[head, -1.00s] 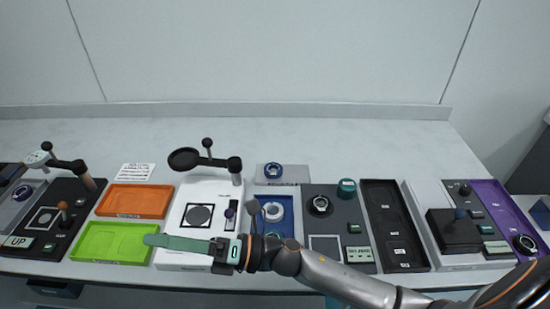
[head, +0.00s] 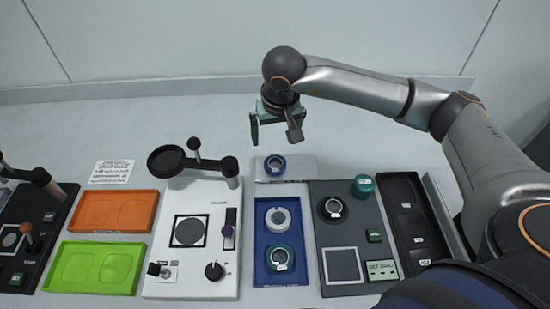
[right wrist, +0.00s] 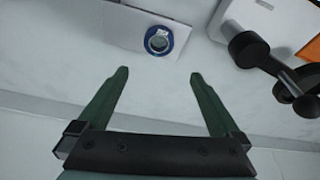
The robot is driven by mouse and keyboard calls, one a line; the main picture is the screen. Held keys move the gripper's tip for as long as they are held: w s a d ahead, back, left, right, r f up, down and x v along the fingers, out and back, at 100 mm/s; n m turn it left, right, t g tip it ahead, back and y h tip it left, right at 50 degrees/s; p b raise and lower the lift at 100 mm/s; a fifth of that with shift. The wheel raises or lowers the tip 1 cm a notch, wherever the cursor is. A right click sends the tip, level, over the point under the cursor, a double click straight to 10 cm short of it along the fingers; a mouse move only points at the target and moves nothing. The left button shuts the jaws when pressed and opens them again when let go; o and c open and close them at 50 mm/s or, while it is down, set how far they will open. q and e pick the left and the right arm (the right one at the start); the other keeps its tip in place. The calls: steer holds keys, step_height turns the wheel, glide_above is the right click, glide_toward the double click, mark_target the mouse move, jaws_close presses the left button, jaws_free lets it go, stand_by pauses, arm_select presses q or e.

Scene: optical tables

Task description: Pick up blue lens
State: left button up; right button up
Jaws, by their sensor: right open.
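The blue lens (head: 275,165) is a dark blue ring with a pale centre. It sits on a light grey block (head: 303,168) behind the blue tray. In the right wrist view the blue lens (right wrist: 159,40) lies beyond the fingertips, apart from them. My right gripper (head: 277,128) has green fingers and hangs above and behind the lens in the head view. In the right wrist view the right gripper (right wrist: 157,75) is open and empty, its fingers wide apart. My left gripper is not in view.
A blue tray (head: 259,248) holds a white ring and a green ring. A white station (head: 165,250) with a black arm (head: 205,163) stands to its left, then orange (head: 70,212) and green (head: 60,283) trays. A dark panel (head: 325,260) stands right.

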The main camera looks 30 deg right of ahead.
glide_above(275, 163)
steer(key=f, duration=0.6)
steer(key=shift+s+a, duration=0.35)
steer(key=shift+s, duration=0.05)
steer(key=f, duration=0.1)
steer(key=f+p, duration=0.1)
steer(key=f, duration=0.2)
steer(key=shift+d+f, duration=0.2)
steer(key=shift+d, duration=0.1)
steer(key=shift+w+f, duration=0.15)
steer(key=shift+f, duration=0.4)
steer(key=shift+c, duration=0.4)
steer(key=c, duration=1.4)
steer(key=shift+r, duration=0.15)
